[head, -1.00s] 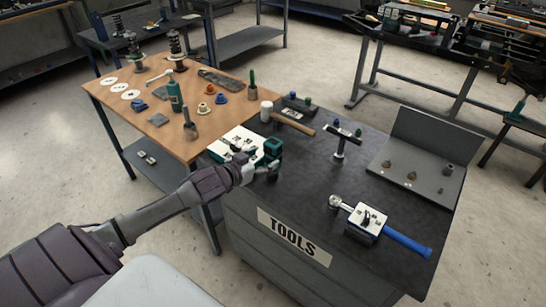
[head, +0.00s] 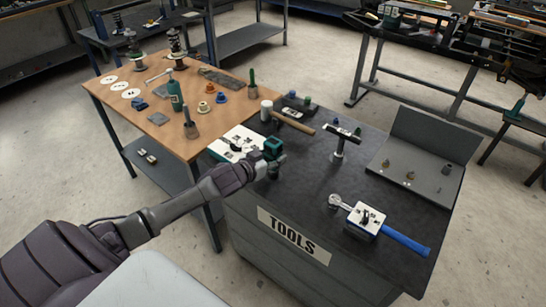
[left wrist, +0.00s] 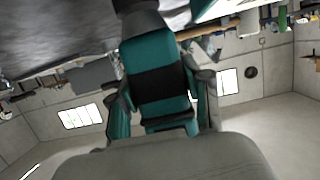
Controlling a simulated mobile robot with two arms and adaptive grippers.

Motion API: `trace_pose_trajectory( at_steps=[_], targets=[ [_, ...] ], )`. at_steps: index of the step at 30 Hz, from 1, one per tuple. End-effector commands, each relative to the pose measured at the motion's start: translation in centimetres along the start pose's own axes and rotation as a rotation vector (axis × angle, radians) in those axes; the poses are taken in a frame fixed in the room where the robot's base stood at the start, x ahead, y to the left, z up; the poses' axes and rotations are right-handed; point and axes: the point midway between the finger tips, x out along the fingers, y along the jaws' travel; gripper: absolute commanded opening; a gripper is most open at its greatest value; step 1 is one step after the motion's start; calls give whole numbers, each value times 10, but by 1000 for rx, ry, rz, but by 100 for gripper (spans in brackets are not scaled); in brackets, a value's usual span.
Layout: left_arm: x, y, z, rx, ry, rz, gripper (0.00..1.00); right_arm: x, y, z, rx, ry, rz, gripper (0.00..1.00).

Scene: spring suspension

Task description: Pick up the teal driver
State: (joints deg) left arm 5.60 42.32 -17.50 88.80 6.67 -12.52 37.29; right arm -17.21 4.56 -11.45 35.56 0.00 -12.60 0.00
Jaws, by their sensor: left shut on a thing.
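The teal driver (head: 272,147) is at the left edge of the dark tool bench, beside a white plate with dark marks (head: 236,142). My left gripper (head: 270,165) is shut on it. In the left wrist view the driver (left wrist: 155,75), teal with a black band, fills the middle between my left fingers (left wrist: 163,110). Its far end reaches up over the dark bench top. I cannot tell from the head view whether it is clear of the bench. My right gripper is not in view.
On the tool bench (head: 315,220) lie a wooden-handled mallet (head: 292,122), a T-shaped stand (head: 341,142), a blue-handled ratchet wrench (head: 405,242) and a grey tray (head: 425,178). A wooden table (head: 165,130) with small parts adjoins at the left. The bench's middle is clear.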

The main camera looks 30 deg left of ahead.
Motion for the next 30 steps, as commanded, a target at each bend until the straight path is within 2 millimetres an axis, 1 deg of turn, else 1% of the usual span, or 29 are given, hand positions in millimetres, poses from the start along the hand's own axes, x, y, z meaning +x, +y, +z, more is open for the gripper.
trace_pose_trajectory(
  at_steps=[1, 2, 3, 10, 13, 17, 21, 22, 24, 30],
  targets=[
    [0, 0, 0, 0, -1, 0, 6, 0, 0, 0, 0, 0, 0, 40],
    [0, 0, 0, 0, -1, 0, 1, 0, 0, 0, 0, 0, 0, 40],
    [0, 0, -2, 1, 5, 1, 0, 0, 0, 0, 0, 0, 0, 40],
    [0, 0, -3, 1, 5, 1, 0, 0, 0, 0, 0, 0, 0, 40],
    [-1, 0, -7, 2, 6, 1, 0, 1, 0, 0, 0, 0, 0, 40],
    [-5, 0, -19, 3, 8, 1, 0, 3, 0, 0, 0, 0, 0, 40],
    [-11, 0, -41, 4, 10, 1, 0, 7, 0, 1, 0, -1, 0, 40],
    [-13, 2, -45, 4, 10, 3, 0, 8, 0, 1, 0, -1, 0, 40],
    [-16, 20, -50, -3, 10, 7, 0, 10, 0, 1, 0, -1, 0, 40],
    [-26, 63, -75, -3, 12, 5, 0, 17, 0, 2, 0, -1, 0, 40]
  ],
)
